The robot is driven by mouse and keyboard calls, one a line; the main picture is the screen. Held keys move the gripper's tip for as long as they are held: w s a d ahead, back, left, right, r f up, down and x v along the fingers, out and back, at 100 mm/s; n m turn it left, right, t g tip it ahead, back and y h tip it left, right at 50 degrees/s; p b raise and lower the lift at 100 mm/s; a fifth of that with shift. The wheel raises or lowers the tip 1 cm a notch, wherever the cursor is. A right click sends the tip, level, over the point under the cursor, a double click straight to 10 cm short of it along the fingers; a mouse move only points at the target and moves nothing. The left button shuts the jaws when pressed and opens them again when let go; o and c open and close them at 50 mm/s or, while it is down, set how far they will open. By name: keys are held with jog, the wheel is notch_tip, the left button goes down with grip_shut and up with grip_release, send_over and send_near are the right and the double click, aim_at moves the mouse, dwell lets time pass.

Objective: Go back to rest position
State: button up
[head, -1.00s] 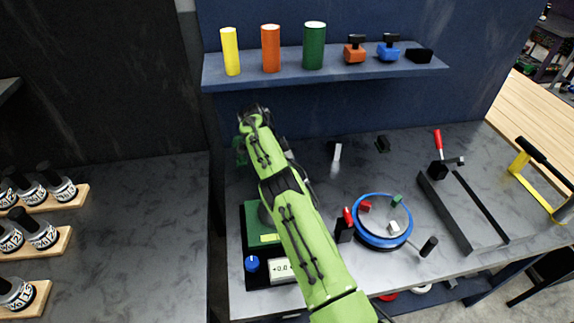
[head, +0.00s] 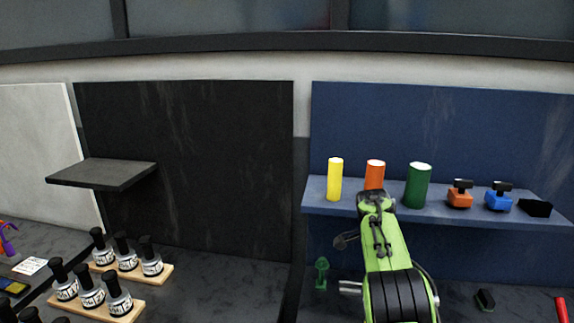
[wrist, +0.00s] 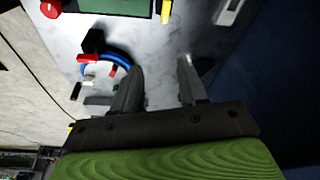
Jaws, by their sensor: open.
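My green arm rises at the lower right of the head view, in front of the blue back panel. My gripper (wrist: 160,88) shows in the wrist view with its two grey fingers apart and nothing between them. It points over the grey marbled worktop (wrist: 150,45). In the head view the fingers cannot be made out clearly. In the wrist view the blue ring (wrist: 121,60) of the positioner lies beyond the left finger, partly hidden by it, with a black block (wrist: 93,41) beside it.
A blue shelf (head: 445,214) holds yellow (head: 335,180), orange (head: 375,174) and green (head: 418,186) cylinders, plus orange (head: 460,195) and blue (head: 498,197) handled pieces and a black block (head: 535,208). My arm overlaps the shelf in the picture. Bottles on wooden racks (head: 115,308) stand at left.

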jog(key=s+a+r+n+t+y, duration=0.1)
jog(key=s+a+r+n, duration=0.1)
jog(key=s+r, duration=0.3)
jog(key=s+a+r+n+t+b, duration=0.1)
jog(key=s+r+n, duration=0.2)
jog(key=s, duration=0.3)
jog(key=s+a+r+n+t+y, duration=0.1)
jog(key=s+a+r+n, duration=0.15)
jog(key=s, duration=0.35)
jog(key=s+a+f+n, duration=0.1)
jog(key=s+f+n, duration=0.1)
jog(key=s, duration=0.4)
jog(key=s+a+f+n+t+b, duration=0.1)
jog(key=s+n, duration=0.3)
jog(key=s, duration=0.3)
jog(key=s+a+f+n+t, duration=0.1)
jog(key=s+a+f+n, duration=0.1)
jog(key=s, duration=0.5)
jog(key=shift+f+n+y, duration=0.3)
jog(key=shift+n+y, duration=0.1)
jog(key=shift+n, duration=0.15)
jog(key=shift+s, duration=0.1)
